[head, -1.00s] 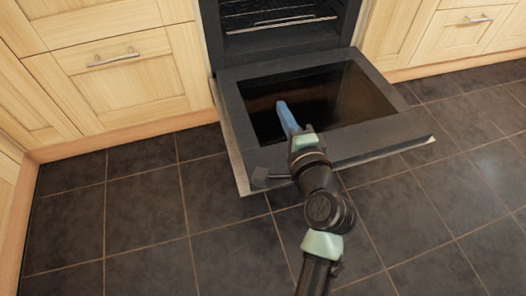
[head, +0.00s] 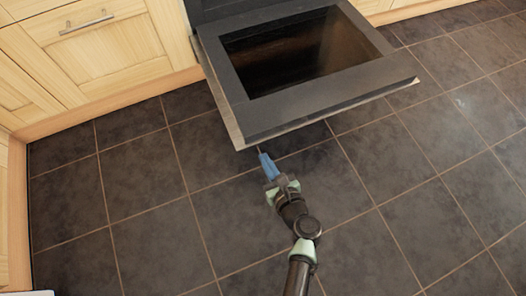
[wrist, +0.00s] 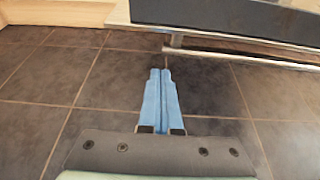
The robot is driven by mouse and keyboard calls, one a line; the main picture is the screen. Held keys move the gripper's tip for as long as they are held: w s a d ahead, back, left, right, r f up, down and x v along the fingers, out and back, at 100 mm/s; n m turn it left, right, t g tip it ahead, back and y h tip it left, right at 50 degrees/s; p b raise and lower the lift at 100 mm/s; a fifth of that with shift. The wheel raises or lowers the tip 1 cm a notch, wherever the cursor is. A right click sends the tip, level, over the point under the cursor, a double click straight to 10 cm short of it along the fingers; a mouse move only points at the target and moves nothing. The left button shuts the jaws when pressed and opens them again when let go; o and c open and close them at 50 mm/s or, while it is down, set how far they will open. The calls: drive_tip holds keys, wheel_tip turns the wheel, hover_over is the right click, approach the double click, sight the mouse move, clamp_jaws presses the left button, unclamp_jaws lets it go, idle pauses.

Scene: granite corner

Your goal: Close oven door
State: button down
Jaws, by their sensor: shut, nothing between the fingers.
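The oven door (head: 345,106) hangs open, lowered outward from the oven front with its dark glass (head: 290,50) facing up. In the wrist view the door's edge (wrist: 225,15) and its metal handle bar (wrist: 250,58) cross the top right. My gripper (head: 264,158) has blue fingers, shut and empty. In the head view it is just in front of the door's near edge, toward the left part, apparently apart from it. In the wrist view the fingertips (wrist: 160,72) point toward the floor just below the handle bar.
Light wooden cabinets and drawers (head: 100,55) with metal handles stand left of the oven. A wooden plinth (head: 110,112) runs along their base. Dark tiled floor (head: 130,210) is clear around the front and right.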

drive_tip(key=shift+w+a+r, duration=0.2)
drive_tip(key=shift+w+r, duration=0.35)
drive_tip(key=shift+r, duration=0.25)
drive_tip(key=shift+w+a+r, duration=0.2)
drive_tip(key=shift+w+r, duration=0.3)
drive_tip(key=shift+r, duration=0.3)
